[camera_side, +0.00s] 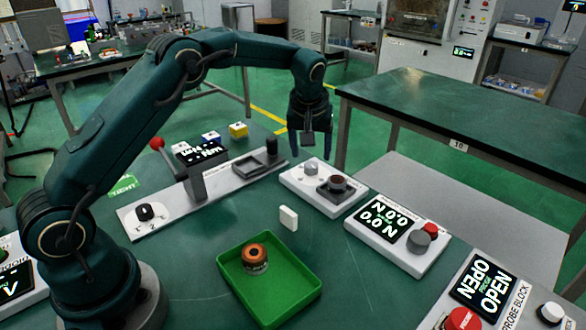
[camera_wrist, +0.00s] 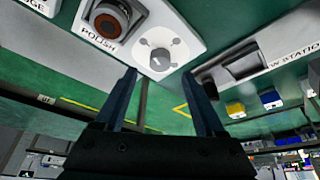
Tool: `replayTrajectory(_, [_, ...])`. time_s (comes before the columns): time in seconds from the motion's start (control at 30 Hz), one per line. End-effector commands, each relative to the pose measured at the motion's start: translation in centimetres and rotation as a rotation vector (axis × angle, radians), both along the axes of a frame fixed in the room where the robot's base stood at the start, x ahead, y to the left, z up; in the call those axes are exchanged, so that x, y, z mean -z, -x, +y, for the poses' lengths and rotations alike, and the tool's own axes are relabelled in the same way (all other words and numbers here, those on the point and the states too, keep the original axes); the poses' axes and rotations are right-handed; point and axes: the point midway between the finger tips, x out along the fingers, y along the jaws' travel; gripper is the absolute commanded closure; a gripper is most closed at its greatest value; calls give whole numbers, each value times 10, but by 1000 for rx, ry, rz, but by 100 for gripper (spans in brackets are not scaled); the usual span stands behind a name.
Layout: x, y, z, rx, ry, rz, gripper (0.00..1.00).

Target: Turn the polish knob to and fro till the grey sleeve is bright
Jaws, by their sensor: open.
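The polish station (camera_side: 291,180) is a white block with a grey round knob (camera_side: 311,166) and a dark square holder. The holder carries a round part (camera_side: 337,183) with a dark reddish-brown top and a greyish rim. The wrist view shows the "POLISH" label, the knob (camera_wrist: 160,60) and the round part (camera_wrist: 112,15), cut by the top edge. My gripper (camera_side: 310,152) points down over the knob, fingers apart and empty. In the wrist view its fingertips (camera_wrist: 159,74) lie either side of the knob's near edge; I cannot tell whether they reach its height.
A green tray (camera_side: 228,288) holds an orange-and-dark round part (camera_side: 255,258). A small white block (camera_side: 288,218) stands behind it. A long base with a red-ball lever (camera_side: 157,143) lies left.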

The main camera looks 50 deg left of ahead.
Motion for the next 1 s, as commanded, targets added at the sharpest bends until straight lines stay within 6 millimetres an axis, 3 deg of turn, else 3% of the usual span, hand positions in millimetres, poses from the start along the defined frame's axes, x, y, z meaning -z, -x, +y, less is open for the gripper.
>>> replayTrajectory(0.63, [-3, 0, -1, 34, -10, 7, 28])
replayTrajectory(1.0, [4, -1, -18, 558, -20, 63, 28])
